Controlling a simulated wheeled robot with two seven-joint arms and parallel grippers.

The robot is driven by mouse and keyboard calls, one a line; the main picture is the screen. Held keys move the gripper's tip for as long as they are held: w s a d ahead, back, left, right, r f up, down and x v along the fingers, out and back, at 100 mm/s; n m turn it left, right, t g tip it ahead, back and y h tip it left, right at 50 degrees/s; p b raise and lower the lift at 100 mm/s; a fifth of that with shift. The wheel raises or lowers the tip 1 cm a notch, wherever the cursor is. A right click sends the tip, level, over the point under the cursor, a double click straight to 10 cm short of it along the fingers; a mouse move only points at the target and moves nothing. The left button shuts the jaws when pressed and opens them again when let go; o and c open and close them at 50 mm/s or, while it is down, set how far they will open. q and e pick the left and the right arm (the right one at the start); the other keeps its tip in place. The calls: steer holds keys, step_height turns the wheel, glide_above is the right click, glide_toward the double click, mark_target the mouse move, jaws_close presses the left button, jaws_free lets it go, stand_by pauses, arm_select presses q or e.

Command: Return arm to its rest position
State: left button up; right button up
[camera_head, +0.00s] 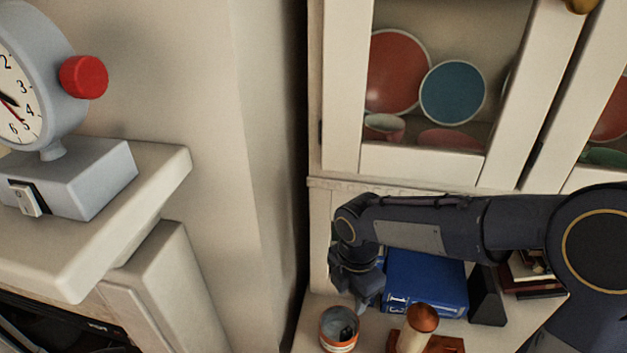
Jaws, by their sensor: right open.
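My right arm (430,222) comes in from the right edge and stretches left across the front of a white cabinet. The gripper is in front of the left end of a blue box (428,280) and above an open can (338,328). Whether it touches the box I cannot tell. My left gripper is not in view.
A brown-topped item (421,320) stands right of the can. A black bookend (487,296) and books (530,270) are under my forearm. Glass doors above show plates (453,92). A clock with a red button (84,77) stands on a ledge (150,185) at left.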

steer(key=s+d+r+m+t+y, duration=0.2)
steer(key=s+m, duration=0.6)
steer(key=m, duration=0.4)
steer(key=s+d+r+m+t+y, duration=0.1)
steer(key=s+d+r+m+t, duration=0.2)
steer(key=m, duration=1)
steer(key=s+d+r, duration=0.2)
steer(key=s+d, duration=0.2)
steer(key=s, duration=0.1)
steer(key=shift+s+m+t+y, duration=0.15)
steer(key=shift+m+t+y, duration=0.15)
steer(key=shift+y, duration=0.1)
steer(key=shift+d, duration=0.15)
steer(key=shift+c, duration=0.4)
